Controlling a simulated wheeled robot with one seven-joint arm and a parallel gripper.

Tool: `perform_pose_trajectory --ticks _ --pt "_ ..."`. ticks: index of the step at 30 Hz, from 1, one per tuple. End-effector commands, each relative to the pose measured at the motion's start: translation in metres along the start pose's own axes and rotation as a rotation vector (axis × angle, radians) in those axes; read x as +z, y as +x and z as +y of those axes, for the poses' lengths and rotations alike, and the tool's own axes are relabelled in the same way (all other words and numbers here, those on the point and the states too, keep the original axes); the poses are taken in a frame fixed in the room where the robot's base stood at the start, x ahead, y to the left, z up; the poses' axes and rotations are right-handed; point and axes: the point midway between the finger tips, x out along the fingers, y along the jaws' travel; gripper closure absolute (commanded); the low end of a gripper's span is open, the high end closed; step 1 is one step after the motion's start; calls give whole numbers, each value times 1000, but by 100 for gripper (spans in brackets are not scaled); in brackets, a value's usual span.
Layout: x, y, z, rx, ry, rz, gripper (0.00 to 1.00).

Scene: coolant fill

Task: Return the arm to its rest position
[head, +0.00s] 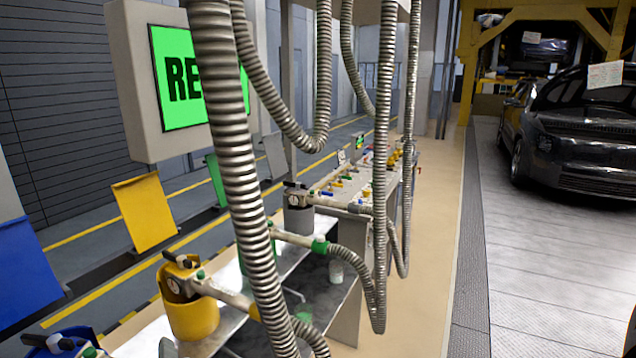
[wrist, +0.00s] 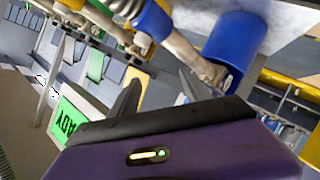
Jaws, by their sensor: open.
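My gripper (wrist: 160,88) shows in the wrist view, with its purple body along the bottom and two dark grey fingers spread apart. Nothing shows between the fingers. A blue cup-like holder (wrist: 238,42) is just beyond the fingers, with a pale filler nozzle (wrist: 200,62) at its mouth; whether a finger touches either cannot be told. A blue fitting (wrist: 152,20) shows beside the nozzle. My arm and gripper do not show in the head view. There, a blue holder with a nozzle (head: 62,344) is cut off at the bottom left corner.
Ribbed metal hoses (head: 235,160) hang across the head view. A yellow holder (head: 192,314) and a grey holder (head: 298,218) stand along the bench (head: 345,320). A screen (head: 180,80) is lit green. A black car (head: 570,130) stands at right; the tan floor strip (head: 425,270) is clear.

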Motion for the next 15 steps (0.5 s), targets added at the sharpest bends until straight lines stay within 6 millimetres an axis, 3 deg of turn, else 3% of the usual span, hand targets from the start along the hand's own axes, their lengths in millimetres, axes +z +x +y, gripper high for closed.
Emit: perform_pose_trajectory --ticks 1,8,15 --pt "25 -6 1 20 37 25 44" --pt "106 -54 15 103 214 155 44" --pt "185 -128 26 185 379 236 44"
